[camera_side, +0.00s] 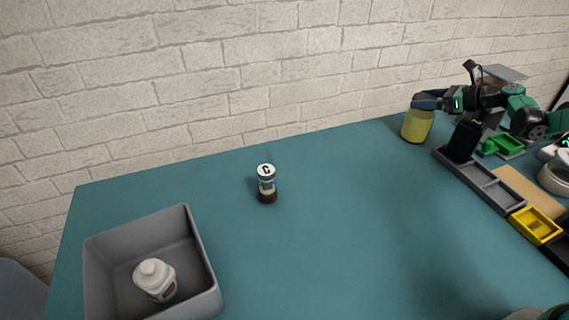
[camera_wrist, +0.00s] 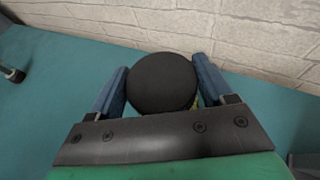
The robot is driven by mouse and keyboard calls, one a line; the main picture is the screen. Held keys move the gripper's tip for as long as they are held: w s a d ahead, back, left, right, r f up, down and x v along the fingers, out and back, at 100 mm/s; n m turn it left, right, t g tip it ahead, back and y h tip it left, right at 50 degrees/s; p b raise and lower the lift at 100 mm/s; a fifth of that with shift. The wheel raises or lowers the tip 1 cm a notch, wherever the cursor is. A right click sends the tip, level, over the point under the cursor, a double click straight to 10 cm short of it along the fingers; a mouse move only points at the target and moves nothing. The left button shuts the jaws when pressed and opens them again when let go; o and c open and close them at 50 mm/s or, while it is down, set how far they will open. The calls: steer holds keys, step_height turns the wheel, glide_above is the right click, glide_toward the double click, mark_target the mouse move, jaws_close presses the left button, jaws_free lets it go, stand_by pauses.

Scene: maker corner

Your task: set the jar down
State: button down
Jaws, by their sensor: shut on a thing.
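A yellow jar (camera_side: 416,126) is at the back right of the teal table in the side view. Its round black lid (camera_wrist: 162,84) fills the middle of the wrist view. My gripper (camera_side: 427,101) is shut on the jar near its top, with one blue finger on each side of the lid. The jar looks upright. Its base is at or just above the table; I cannot tell whether it touches. The jar's body is mostly hidden under the lid in the wrist view.
A small shaker marked G (camera_side: 266,184) stands mid-table. A grey bin (camera_side: 204,262) at the front left holds a white bottle (camera_side: 155,280). Grey trays (camera_side: 483,182), a yellow tray (camera_side: 535,226) and a green tray (camera_side: 503,146) line the right.

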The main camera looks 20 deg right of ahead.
step_height(320, 180, up, 18)
steer(key=r, duration=0.1)
steer(key=s+a+m+t+h, duration=0.1)
steer(key=s+a, duration=0.4)
steer(key=a, duration=0.4)
steer(key=s+a+m+h, duration=0.1)
steer(key=s+a, duration=0.3)
steer(key=a, duration=0.5)
steer(key=s+d+n+g+y, duration=0.4)
steer(key=s+d+n+y, duration=0.2)
steer(key=s+d, duration=0.45)
step_height(320, 180, down, 19)
steer(key=s+a, duration=0.1)
steer(key=shift+s+a+r, duration=0.15)
steer(key=shift+s+a, duration=0.1)
